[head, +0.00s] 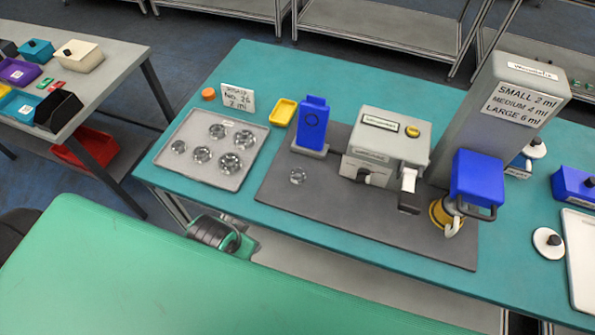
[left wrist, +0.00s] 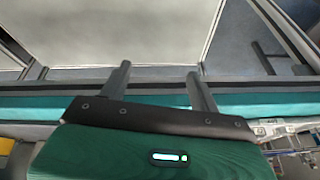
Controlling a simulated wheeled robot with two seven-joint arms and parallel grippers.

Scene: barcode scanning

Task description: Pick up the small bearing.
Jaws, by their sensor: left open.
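Several round silvery bearings lie in the grey tray (head: 186,177) on the left of the teal table in the head view. The smallest-looking bearing in the tray (head: 178,147) lies at its left side. Another small bearing (head: 298,175) lies alone on the dark grey mat; I cannot tell which one the task means. In the left wrist view my left gripper (left wrist: 160,72) is open, with nothing seen between its two dark fingers. It faces the table edge and the floor beyond, away from the bearings. My right gripper is not in view.
A blue stand (head: 312,125), a grey machine (head: 385,147) and a blue-headed device (head: 478,178) stand on the mat (head: 345,212). The front left of the mat is mostly clear.

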